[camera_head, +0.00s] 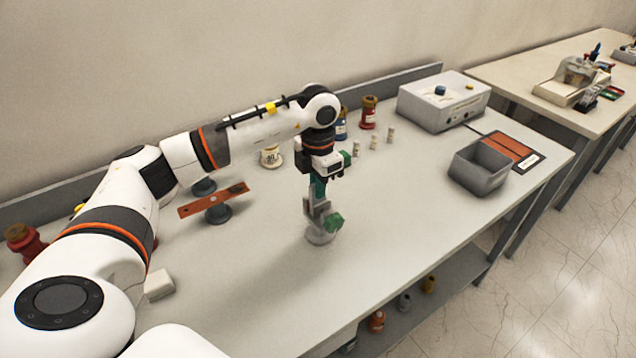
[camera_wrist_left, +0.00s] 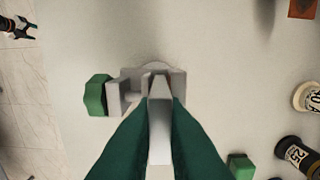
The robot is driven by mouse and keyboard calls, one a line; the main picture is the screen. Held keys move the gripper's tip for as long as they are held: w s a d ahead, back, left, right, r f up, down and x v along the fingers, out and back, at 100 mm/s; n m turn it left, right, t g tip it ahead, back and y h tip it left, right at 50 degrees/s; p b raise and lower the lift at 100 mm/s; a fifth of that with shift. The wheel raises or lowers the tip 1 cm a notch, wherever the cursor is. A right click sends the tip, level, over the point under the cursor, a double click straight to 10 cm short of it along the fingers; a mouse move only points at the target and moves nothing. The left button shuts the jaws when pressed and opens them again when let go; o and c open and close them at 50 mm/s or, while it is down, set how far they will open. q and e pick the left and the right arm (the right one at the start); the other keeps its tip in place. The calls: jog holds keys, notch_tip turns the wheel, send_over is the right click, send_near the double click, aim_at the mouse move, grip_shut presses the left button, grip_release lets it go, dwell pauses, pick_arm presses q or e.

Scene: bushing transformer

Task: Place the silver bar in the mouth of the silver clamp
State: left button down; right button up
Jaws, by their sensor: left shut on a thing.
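My left gripper (camera_head: 318,188) points down over the table, its green fingers shut on the silver bar. In the left wrist view the bar (camera_wrist_left: 161,135) is a pale strip between the fingers (camera_wrist_left: 160,112). The silver clamp (camera_head: 320,232) stands on the table directly under the gripper, with a green knob (camera_head: 333,223) on its side. The clamp also shows in the wrist view (camera_wrist_left: 128,88); the bar's far end overlaps its mouth there. I cannot tell how deep the bar sits. My right gripper (camera_wrist_left: 25,27) shows small at the wrist view's top left corner, its tips apart.
A grey open bin (camera_head: 478,168) and a white instrument box (camera_head: 440,100) stand at the right. Red and blue bushings, small cylinders (camera_head: 374,142) and an orange bar on a dark stand (camera_head: 213,202) stand behind and left. The table right of the clamp is clear.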

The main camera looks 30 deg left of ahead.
jog(key=shift+d+f, duration=0.1)
pick_arm(q)
jog(key=c, duration=1.9)
grip_release()
jog(key=shift+f, duration=0.15)
jog(key=shift+c, duration=0.2)
jog(key=o, duration=0.4)
jog(key=shift+o, duration=0.2)
pick_arm(e)
jog(key=shift+d, duration=0.25)
pick_arm(q)
jog(key=shift+r, duration=0.3)
notch_tip(320, 180, up, 12)
jog(key=b, duration=0.2)
pick_arm(e)
jog(key=shift+a+f, duration=0.15)
jog(key=shift+f, duration=1)
pick_arm(q)
jog(key=shift+f, duration=0.1)
